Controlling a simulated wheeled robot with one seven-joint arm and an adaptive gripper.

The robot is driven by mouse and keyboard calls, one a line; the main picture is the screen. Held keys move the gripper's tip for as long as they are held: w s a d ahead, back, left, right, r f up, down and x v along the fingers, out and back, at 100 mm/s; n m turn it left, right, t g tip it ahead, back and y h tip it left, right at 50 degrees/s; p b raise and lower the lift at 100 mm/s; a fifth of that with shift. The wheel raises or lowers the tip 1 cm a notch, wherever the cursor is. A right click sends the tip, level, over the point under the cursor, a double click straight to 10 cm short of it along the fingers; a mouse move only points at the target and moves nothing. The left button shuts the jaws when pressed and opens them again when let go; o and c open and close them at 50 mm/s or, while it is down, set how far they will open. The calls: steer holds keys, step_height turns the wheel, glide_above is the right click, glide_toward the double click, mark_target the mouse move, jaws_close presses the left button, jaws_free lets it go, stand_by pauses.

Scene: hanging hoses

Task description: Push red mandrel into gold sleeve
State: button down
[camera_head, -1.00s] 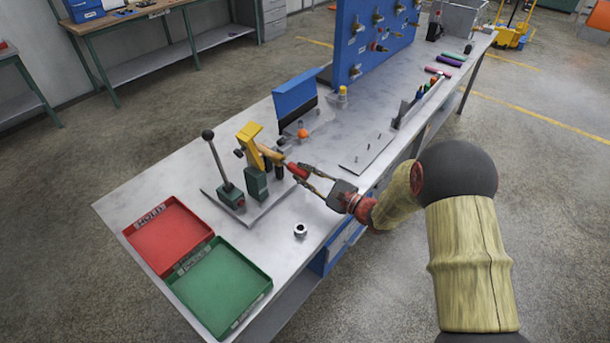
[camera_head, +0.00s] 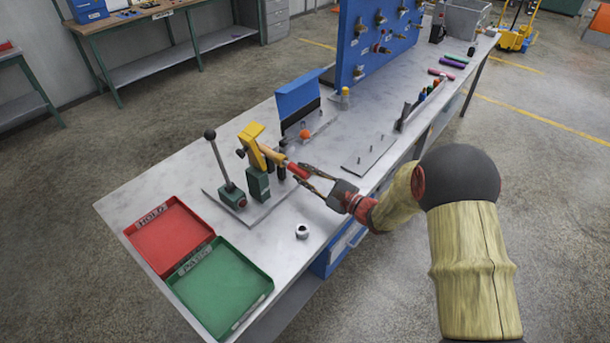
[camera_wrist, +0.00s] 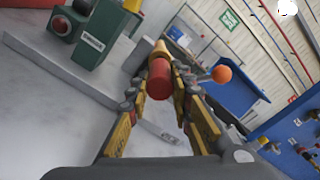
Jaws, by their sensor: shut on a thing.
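The red mandrel (camera_head: 298,170) is between the fingers of my gripper (camera_head: 308,178), which is shut on it. The gold sleeve (camera_head: 272,155) lies in the clamp stand, in line with the mandrel at its right end. In the wrist view the mandrel's red near end (camera_wrist: 159,80) sits between the yellow-edged fingers, with the gold sleeve (camera_wrist: 160,48) directly beyond. The mandrel's far end is hidden, so I cannot tell how deep it sits in the sleeve. The yellow clamp (camera_head: 251,134) stands at the sleeve's left.
A green block (camera_head: 258,184) and a black-knobbed lever (camera_head: 218,160) stand on the fixture plate. A metal nut-like ring (camera_head: 302,231) lies in front. Red (camera_head: 168,238) and green (camera_head: 222,288) trays are at the left. An orange ball (camera_wrist: 221,74) is right of the mandrel.

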steer(key=shift+b+x, duration=0.8)
steer(key=shift+x, duration=0.3)
stand_by(2.0)
steer(key=shift+w+a+r, duration=0.1)
steer(key=shift+w+r, duration=0.05)
steer(key=c, duration=1.5)
jaws_free()
steer(key=shift+a, duration=0.1)
steer(key=v, duration=1.2)
